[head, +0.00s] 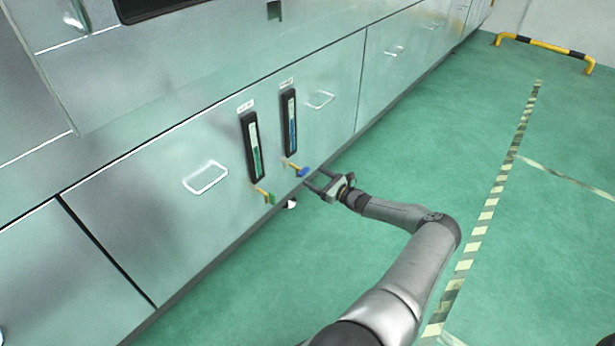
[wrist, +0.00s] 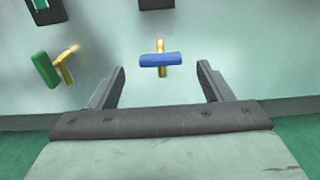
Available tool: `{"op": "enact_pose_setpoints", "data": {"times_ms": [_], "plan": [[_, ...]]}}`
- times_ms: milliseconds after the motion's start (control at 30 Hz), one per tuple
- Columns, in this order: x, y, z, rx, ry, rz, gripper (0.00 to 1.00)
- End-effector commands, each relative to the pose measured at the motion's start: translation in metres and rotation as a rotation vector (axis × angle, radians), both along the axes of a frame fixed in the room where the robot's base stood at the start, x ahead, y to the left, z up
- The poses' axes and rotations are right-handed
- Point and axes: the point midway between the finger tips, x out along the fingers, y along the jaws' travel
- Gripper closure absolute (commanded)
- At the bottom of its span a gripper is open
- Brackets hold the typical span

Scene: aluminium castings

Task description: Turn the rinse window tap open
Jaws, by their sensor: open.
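Two small brass taps stick out of the metal cabinet front under two dark upright gauge windows. The tap with the blue handle (head: 302,172) is below the right window (head: 290,122); the tap with the green handle (head: 270,197) is below the left window (head: 253,147). The labels are too small to read, so I cannot tell which is the rinse one. My gripper (head: 316,181) is open and empty, just in front of the blue tap. In the wrist view the blue handle (wrist: 160,59) lies crosswise, centred between and beyond the fingertips; the green handle (wrist: 44,70) is tilted at left.
Recessed pull handles (head: 206,178) sit on the cabinet panels (head: 130,190). A small white object (head: 291,204) is low by the cabinet foot. The green floor (head: 510,260) is open to the right, with a striped tape line and a yellow-black barrier (head: 545,45) far off.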

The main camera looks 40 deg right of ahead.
Motion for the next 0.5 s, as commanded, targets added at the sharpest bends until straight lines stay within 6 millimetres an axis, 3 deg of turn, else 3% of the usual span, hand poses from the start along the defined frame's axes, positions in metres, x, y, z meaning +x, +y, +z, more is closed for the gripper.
{"op": "enact_pose_setpoints", "data": {"times_ms": [200,500], "plan": [[0.034,0.008,-0.002,-0.002,0.000,0.001,0.27],[0.046,0.011,0.000,0.000,0.000,0.000,0.27]]}}
